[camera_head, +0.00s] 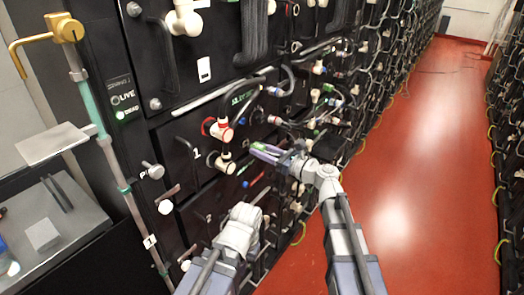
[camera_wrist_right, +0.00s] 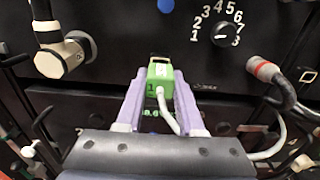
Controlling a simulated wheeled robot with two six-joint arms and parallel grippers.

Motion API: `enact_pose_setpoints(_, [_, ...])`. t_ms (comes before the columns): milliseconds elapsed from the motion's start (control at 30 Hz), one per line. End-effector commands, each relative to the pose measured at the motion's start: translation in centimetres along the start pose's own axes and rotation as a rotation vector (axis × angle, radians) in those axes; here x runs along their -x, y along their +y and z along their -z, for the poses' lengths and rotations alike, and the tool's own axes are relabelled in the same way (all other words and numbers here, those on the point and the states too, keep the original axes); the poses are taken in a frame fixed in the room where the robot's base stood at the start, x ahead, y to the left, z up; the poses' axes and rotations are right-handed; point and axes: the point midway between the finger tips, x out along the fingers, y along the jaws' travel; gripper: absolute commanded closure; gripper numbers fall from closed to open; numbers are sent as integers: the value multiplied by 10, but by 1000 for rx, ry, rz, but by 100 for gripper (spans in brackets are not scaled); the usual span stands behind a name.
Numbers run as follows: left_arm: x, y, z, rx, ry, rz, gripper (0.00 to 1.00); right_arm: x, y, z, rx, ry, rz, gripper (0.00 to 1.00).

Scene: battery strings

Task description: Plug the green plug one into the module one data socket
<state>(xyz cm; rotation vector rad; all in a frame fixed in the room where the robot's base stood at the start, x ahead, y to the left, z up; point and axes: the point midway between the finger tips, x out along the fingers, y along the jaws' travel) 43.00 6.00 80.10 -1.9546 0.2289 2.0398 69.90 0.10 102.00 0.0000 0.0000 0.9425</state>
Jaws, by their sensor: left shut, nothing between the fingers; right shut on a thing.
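The green plug one (camera_wrist_right: 158,76), marked "1" and with a white cable, is held between the lavender fingers of my right gripper (camera_wrist_right: 160,84) in the right wrist view. Its dark front end points at the black panel, and I cannot tell whether it touches it. In the head view my right gripper (camera_head: 268,152) is in front of module one (camera_head: 185,145), to the right of its "1" label. The module one data socket cannot be made out. My left gripper (camera_head: 262,196) is lower, shut and empty, near the rack front.
A white-and-red connector (camera_head: 218,129) and a cream one (camera_head: 222,162) sit on module one's front. A numbered dial (camera_wrist_right: 225,34) and a red-grey cable connector (camera_wrist_right: 265,70) are to the right in the wrist view.

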Motion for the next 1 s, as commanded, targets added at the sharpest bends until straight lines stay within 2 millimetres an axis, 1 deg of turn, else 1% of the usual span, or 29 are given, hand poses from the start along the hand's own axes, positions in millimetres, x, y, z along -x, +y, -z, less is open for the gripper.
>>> enact_pose_setpoints(1000, [0,0,0,0,0,0,100,-24,0,0,0,0,0,100])
